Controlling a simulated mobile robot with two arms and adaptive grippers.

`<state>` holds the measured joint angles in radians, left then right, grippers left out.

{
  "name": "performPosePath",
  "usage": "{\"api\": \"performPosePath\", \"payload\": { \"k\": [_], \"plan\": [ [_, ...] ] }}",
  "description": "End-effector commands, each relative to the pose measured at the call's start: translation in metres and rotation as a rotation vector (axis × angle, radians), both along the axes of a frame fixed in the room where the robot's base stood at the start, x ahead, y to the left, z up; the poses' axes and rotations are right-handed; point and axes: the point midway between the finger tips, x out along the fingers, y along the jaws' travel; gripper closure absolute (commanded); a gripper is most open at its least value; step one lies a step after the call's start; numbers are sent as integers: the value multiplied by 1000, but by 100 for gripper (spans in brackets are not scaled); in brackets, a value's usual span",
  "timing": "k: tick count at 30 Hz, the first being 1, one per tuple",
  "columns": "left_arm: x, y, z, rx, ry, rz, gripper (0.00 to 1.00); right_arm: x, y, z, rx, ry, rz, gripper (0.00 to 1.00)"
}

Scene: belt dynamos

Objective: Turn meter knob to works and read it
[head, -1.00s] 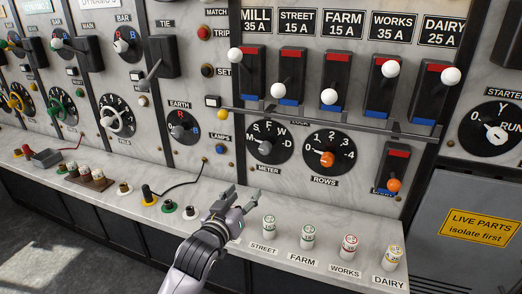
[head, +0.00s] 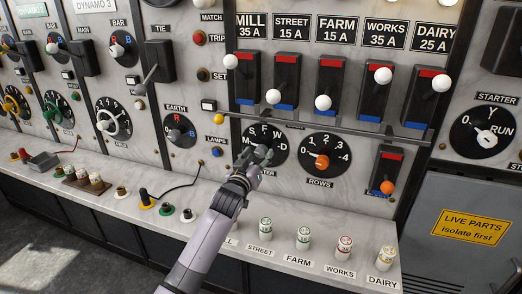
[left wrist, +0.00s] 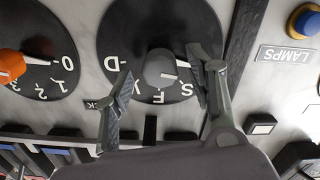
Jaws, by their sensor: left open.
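The meter dial (head: 282,136) is a black disc with white letters on the marble panel, partly covered by my left gripper (head: 260,156) in the head view. In the left wrist view the dial (left wrist: 128,30) shows rotated, with its round grey knob (left wrist: 160,68) between the two open fingers of my left gripper (left wrist: 155,88). A white mark on the knob's right side points toward the right finger; the letter there is partly hidden. I cannot tell whether the fingers touch the knob. My right gripper is not in view.
The rows dial with an orange knob (head: 322,161) is just right of the meter dial. A grey rail (head: 330,134) and several lever switches with white balls stick out above. Several fuse holders stand on the marble ledge (head: 215,228) below.

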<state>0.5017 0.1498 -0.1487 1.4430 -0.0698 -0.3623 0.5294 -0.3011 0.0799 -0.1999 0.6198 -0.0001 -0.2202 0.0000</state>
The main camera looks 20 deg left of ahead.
Motion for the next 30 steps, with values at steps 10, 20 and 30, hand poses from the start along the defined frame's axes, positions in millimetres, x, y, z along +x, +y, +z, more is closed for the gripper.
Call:
{"api": "performPosePath", "payload": {
  "k": [10, 20, 30],
  "plan": [
    [29, -1, 0, 0, 0, 0, 49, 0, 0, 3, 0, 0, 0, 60],
    [30, -1, 0, 0, 0, 0, 51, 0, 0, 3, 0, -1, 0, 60],
    [30, -1, 0, 0, 0, 0, 74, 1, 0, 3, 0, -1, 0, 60]
  ]
}}
